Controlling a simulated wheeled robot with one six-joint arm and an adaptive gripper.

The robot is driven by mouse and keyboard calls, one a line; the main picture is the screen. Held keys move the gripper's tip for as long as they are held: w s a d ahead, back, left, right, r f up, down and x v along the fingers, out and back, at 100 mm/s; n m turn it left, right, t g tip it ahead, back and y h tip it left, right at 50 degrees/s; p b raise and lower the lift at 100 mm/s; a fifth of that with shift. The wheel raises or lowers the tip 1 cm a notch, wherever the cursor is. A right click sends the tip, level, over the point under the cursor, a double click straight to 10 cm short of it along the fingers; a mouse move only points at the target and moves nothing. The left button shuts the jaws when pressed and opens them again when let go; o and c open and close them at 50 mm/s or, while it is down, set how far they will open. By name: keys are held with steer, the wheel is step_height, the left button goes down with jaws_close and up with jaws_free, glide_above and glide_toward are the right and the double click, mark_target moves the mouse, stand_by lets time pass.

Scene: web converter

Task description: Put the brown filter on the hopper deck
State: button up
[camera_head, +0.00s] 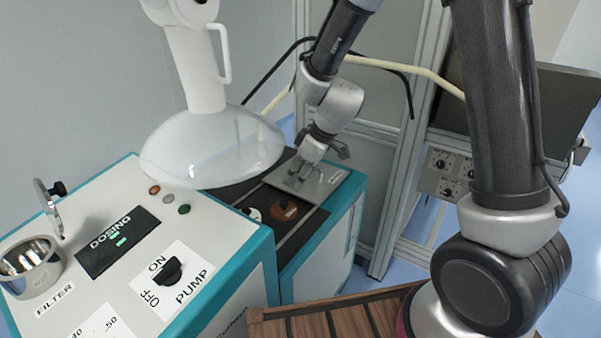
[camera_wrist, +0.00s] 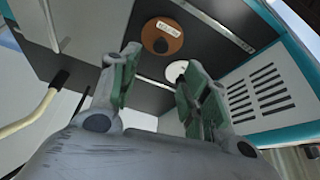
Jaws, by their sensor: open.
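The brown filter (camera_head: 277,212) is a round disc with a dark spot at its middle. It lies on the dark top of the machine, beside a white disc (camera_head: 250,214). In the wrist view the brown filter (camera_wrist: 150,36) bears a small white label and shows beyond the fingertips, near the white disc (camera_wrist: 176,73). My gripper (camera_head: 297,179) points down over a grey plate behind the brown filter. Its two green-padded fingers (camera_wrist: 163,62) are apart, with nothing held between them. I cannot tell for sure which surface is the hopper deck.
The grey plate (camera_head: 325,181) carries a small label. A large clear bowl on a white column (camera_head: 205,90) hangs left of the discs. A white panel (camera_head: 215,255) with a pump knob and a metal filter cup (camera_head: 30,268) stands left. A wooden slatted surface (camera_head: 340,322) is in front.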

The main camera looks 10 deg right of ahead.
steer(key=s+d+r+m, duration=0.2)
steer(key=s+d+r, duration=0.2)
steer(key=d+r, duration=0.25)
steer(key=s+d+r+m, duration=0.2)
steer(key=s+d+r, duration=0.25)
steer(key=r, duration=0.25)
steer(key=s+d+r+m+h, duration=0.2)
steer(key=s+d+r+m, duration=0.1)
steer(key=s+d, duration=0.3)
steer(key=s+d+r+m+t+h, duration=0.1)
steer(key=s+d+r+m+h, duration=0.1)
steer(key=s+d+r+m, duration=0.2)
steer(key=s+d, duration=0.3)
steer(key=s, duration=0.2)
steer(key=shift+s+d+t, duration=0.15)
steer(key=shift+d+t, duration=0.15)
